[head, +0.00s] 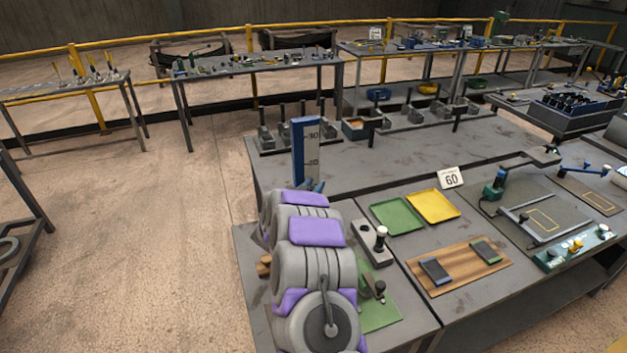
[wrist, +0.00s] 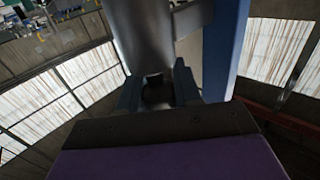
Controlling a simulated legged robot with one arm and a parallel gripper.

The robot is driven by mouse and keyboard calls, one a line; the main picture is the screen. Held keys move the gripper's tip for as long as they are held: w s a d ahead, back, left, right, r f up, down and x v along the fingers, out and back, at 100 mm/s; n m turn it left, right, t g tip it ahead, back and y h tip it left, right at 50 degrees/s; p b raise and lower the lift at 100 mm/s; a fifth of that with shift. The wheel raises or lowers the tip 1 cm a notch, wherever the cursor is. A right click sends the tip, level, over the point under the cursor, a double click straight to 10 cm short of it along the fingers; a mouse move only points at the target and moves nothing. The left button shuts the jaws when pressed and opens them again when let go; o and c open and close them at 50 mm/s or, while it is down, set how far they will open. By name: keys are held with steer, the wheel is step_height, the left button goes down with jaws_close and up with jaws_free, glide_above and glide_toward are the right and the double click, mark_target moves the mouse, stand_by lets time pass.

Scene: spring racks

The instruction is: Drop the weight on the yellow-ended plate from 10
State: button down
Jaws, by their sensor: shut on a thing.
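My gripper (wrist: 157,92) is shut on a dark knob-like part in the wrist view. A grey metal cylinder (wrist: 145,35), which looks like the weight, is just beyond the fingers; I cannot tell how the two join. In the head view my arm hides most of the gripper and whatever it holds. A blue-and-white height scale (head: 306,150) marked 30 and 20 stands upright just beyond my arm. Its blue edge shows in the wrist view (wrist: 226,50), right of the cylinder. I cannot make out a yellow-ended plate; my arm covers the bench around the scale's foot.
A green tray (head: 397,215) and yellow tray (head: 433,204) lie right of my arm, beside a "60" card (head: 451,178). A wooden board (head: 458,267) holds two dark plates. Several grey blocks with posts line the bench's far edge. Open floor lies left.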

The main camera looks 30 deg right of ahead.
steer(key=c, duration=0.8)
jaws_free()
steer(key=shift+a, duration=0.1)
steer(key=p+v, duration=0.2)
steer(key=v, duration=1.5)
steer(key=shift+a, duration=0.2)
